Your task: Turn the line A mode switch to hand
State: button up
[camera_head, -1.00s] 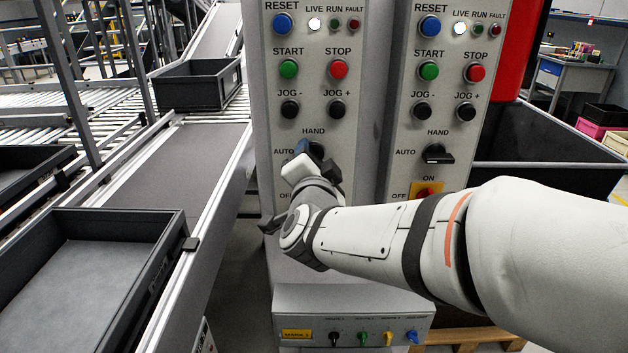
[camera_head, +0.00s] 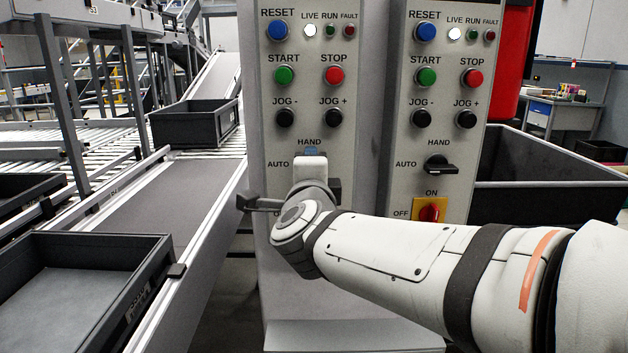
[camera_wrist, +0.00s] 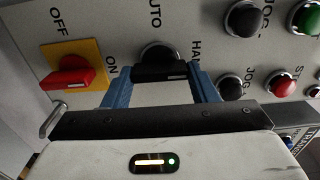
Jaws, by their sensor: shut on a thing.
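The mode switch (camera_wrist: 160,68) is a black handle on the left grey panel (camera_head: 268,235), with AUTO and HAND printed beside it. In the wrist view, which sees the panel turned sideways, the handle lies between the two blue fingers of my gripper (camera_wrist: 162,88). The gripper is shut on it, one finger at each end. The handle lies along the line toward HAND, its pale mark at the HAND end. In the head view my gripper (camera_head: 311,156) reaches the panel just below HAND and hides the switch.
A red rotary switch on a yellow plate (camera_wrist: 92,52) is close beside my gripper. Jog, start, stop and reset buttons sit above. A twin panel (camera_head: 385,190) with its own mode switch (camera_head: 440,166) stands right. A conveyor with grey totes (camera_head: 192,126) runs left.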

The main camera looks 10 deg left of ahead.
dwell(0.4)
jog(key=o, duration=1)
jog(key=p+v, duration=0.1)
jog(key=v, duration=0.6)
jog(key=shift+s+d, duration=0.1)
jog(key=shift+s, duration=0.3)
